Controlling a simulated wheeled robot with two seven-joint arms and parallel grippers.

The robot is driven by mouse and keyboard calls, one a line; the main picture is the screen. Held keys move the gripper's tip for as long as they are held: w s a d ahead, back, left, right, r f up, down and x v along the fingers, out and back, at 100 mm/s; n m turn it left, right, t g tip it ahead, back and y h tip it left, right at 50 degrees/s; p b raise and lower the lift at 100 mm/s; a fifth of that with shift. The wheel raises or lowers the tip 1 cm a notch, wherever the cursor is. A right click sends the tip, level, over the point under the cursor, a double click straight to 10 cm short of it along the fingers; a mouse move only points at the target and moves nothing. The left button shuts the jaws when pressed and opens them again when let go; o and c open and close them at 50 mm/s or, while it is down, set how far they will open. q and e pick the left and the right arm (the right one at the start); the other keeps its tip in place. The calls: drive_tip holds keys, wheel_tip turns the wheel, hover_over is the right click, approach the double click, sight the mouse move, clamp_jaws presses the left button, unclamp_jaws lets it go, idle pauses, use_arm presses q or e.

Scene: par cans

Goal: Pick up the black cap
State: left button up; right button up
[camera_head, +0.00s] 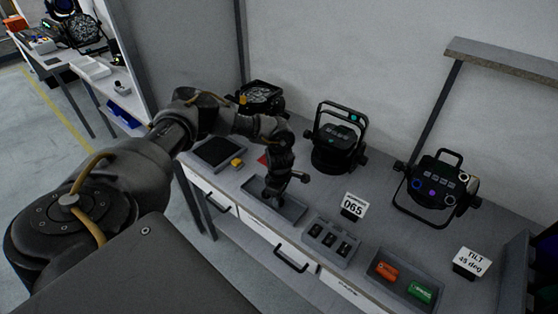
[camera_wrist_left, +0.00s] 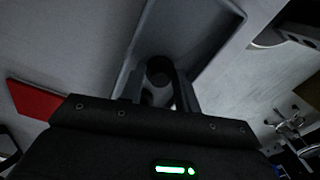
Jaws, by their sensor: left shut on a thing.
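My left gripper (camera_head: 272,192) reaches down over a grey tray (camera_head: 292,209) on the workbench in the head view. In the left wrist view the black cap (camera_wrist_left: 159,70) is a small dark round piece between the two fingers of my left gripper (camera_wrist_left: 163,88). The fingers are shut on it. The tray (camera_wrist_left: 205,62) lies around and under the cap there. I cannot tell whether the cap touches the tray floor. In the head view the cap is hidden by the gripper. My right gripper is not in view.
Par cans stand behind, one (camera_head: 338,140) in the middle and one (camera_head: 437,188) at the right. A "065" sign (camera_head: 354,206), a tray with black pieces (camera_head: 331,241) and a tray with orange and green items (camera_head: 377,281) are to the right. A red piece (camera_wrist_left: 33,100) lies beside the tray.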

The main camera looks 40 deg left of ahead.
use_arm(q)
drive_tip(key=shift+r, duration=0.2)
drive_tip(key=r+b, duration=0.2)
drive_tip(key=shift+d+r, duration=0.2)
drive_tip(key=shift+r, duration=0.1)
drive_tip(key=s+d+r+b, duration=0.2)
drive_tip(key=s+d+r, duration=0.5)
drive_tip(key=d+r, duration=0.2)
drive_tip(key=shift+s+d+r, duration=0.3)
drive_tip(key=shift+d+r, duration=0.1)
drive_tip(key=shift+d, duration=0.8)
drive_tip(key=s+d+r+m, duration=0.2)
drive_tip(key=m, duration=0.8)
drive_tip(key=s+d+r+m, duration=0.2)
drive_tip(key=d+r+m, duration=0.1)
drive_tip(key=m, duration=0.8)
drive_tip(key=shift+s+d, duration=0.15)
drive_tip(key=shift+s, duration=0.2)
